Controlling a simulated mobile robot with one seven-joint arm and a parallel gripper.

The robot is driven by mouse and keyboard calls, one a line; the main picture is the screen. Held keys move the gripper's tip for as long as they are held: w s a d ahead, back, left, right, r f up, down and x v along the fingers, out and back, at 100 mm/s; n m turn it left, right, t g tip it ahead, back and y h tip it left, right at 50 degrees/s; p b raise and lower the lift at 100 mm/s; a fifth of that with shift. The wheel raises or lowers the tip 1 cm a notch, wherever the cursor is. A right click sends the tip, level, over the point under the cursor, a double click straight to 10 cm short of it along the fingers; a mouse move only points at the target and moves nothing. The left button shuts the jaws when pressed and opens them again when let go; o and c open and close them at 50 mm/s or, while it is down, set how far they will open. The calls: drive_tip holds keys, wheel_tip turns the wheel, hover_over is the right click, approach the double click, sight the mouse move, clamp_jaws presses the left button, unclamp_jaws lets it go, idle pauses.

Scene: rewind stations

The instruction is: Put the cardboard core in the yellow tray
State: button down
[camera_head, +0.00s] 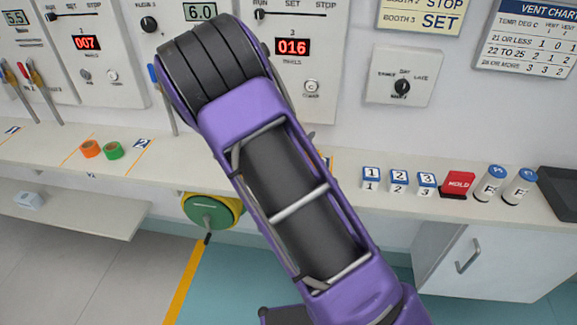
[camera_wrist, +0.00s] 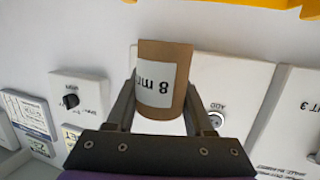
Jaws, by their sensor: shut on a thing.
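The cardboard core (camera_wrist: 167,52) is a brown tube with a white label that reads "8 mm" upside down in the wrist view. My gripper (camera_wrist: 160,104) is shut on it, with one finger at each side. The core is held up in front of the white wall panels. A yellow edge (camera_wrist: 240,3) crosses the top of the wrist view; it may be the yellow tray, but too little shows to be sure. In the head view my purple arm hides the gripper and the core, and no yellow tray can be made out.
A long counter (camera_head: 40,152) runs under the wall panels. On it are an orange roll (camera_head: 91,149), a green roll (camera_head: 113,150), numbered blocks (camera_head: 398,182), a red block (camera_head: 458,184), white canisters (camera_head: 490,184) and a dark tray (camera_head: 560,192). A green-and-yellow wheel (camera_head: 210,211) sits below the counter edge.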

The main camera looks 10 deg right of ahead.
wheel_tip(320, 180, down, 9)
drive_tip(key=shift+b, duration=0.3)
drive_tip(key=shift+f, duration=0.25)
drive_tip(key=c, duration=0.6)
unclamp_jaws()
drive_tip(key=shift+o, duration=0.2)
drive_tip(key=shift+r, duration=0.1)
drive_tip(key=shift+r, duration=0.2)
drive_tip(key=v, duration=1.2)
